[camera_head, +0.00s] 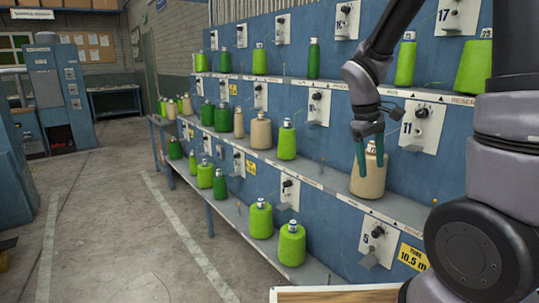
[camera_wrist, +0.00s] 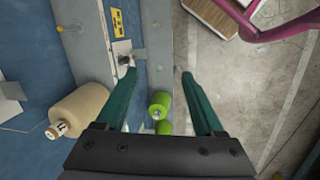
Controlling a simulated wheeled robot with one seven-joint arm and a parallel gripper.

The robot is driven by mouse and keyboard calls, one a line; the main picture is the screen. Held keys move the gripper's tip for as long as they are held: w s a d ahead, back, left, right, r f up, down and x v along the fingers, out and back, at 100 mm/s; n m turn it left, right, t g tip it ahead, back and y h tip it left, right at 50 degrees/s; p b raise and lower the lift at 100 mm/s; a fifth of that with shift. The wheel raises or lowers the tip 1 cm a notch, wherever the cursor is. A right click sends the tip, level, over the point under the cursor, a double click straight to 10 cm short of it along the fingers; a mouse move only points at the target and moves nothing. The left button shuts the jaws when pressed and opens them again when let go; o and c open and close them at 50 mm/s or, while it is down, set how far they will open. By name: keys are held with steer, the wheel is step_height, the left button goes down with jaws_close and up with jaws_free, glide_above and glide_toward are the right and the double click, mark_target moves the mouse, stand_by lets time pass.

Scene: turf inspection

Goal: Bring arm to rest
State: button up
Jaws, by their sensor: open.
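My gripper (camera_head: 368,158) has green fingers pointing down, in front of the blue rack at the right of the head view. It is open with nothing between its fingers. In the wrist view my gripper (camera_wrist: 156,85) shows its two fingers spread wide. A beige bobbin (camera_head: 367,178) stands on the rack's middle shelf just behind the fingers in the head view. In the wrist view the beige bobbin (camera_wrist: 80,112) lies left of the left finger, apart from it. Green bobbins (camera_wrist: 160,103) show far below, between the fingers.
The blue rack (camera_head: 330,150) holds several green and beige bobbins on shelves, with numbered white plates and protruding holders. A wooden-topped surface (camera_head: 335,294) is at the bottom. A blue machine (camera_head: 58,90) stands at the far left. The concrete floor (camera_head: 110,210) left of the rack is clear.

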steer(key=s+a+r+m+t+y, duration=0.1)
steer(key=s+r+m+t+y, duration=0.1)
steer(key=s+r+m, duration=0.3)
steer(key=s+r+m+t+y, duration=0.2)
steer(key=s+r+m+t, duration=0.2)
steer(key=r, duration=0.8)
steer(key=shift+s+a+r+m+t+y, duration=0.35)
steer(key=shift+s+t, duration=0.25)
steer(key=shift+s, duration=0.4)
